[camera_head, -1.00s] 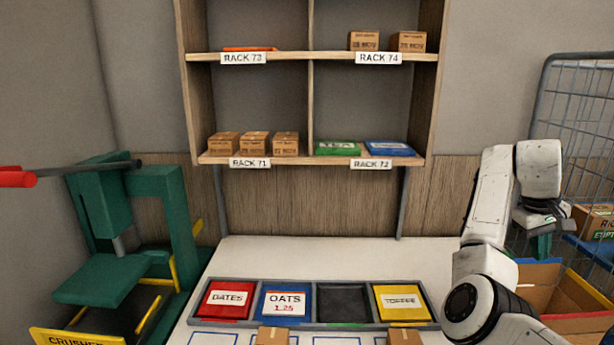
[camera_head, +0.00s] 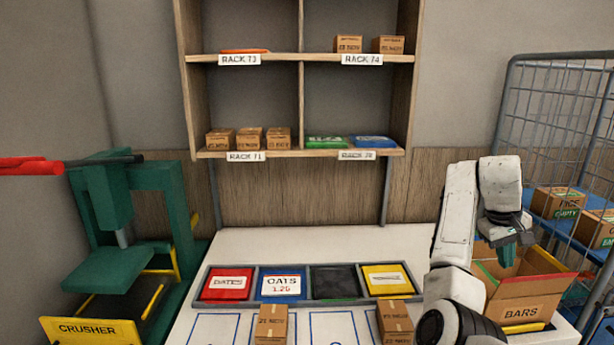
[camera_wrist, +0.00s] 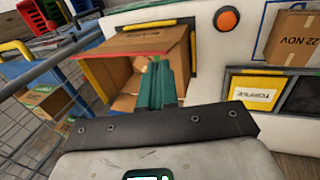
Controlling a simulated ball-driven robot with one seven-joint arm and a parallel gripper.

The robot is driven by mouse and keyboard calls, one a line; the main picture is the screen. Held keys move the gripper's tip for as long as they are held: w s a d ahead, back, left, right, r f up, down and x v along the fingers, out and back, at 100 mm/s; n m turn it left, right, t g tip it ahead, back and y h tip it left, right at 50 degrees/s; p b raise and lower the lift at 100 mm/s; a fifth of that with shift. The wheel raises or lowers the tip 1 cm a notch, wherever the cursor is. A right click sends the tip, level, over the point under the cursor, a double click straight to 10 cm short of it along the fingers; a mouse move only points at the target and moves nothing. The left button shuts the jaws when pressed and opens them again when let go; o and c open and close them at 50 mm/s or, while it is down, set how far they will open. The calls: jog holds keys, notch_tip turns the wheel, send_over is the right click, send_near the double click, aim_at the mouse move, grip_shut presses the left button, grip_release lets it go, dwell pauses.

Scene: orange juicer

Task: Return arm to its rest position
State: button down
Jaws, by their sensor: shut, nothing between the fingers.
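My gripper (camera_head: 508,252) is at the right in the head view, its green fingers pointing down over the open BARS box (camera_head: 522,295). My arm is folded up at the right end of the table. In the wrist view the green fingers (camera_wrist: 161,82) are together with nothing between them. Behind them the open cardboard box (camera_wrist: 130,68) shows its inside. I cannot tell how high the fingers are above the box.
A wire cage trolley (camera_head: 560,110) with boxes stands at the right. A tray (camera_head: 310,297) of packets and two cartons sit on the white table (camera_head: 300,245). The green crusher (camera_head: 120,230) is at the left, the shelf rack (camera_head: 300,153) behind.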

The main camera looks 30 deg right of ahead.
jog(key=s+a+f+n+t+b, duration=0.1)
jog(key=s+a+f+n+t, duration=0.1)
jog(key=a+f, duration=1.85)
jog(key=s+a+f+n+y, duration=0.1)
jog(key=s+a+f, duration=0.2)
jog(key=a, duration=0.4)
jog(key=s+a+f+n+y+b, duration=0.1)
jog(key=s+a+f, duration=0.2)
jog(key=s+a, duration=0.3)
jog(key=s+a+f+n+y, duration=0.1)
jog(key=s+a+f, duration=0.2)
jog(key=a, duration=0.5)
jog(key=shift+s+a+f+n+t, duration=0.2)
jog(key=shift+s+a+n+t, duration=0.15)
jog(key=shift+s, duration=0.4)
jog(key=shift+d, duration=0.2)
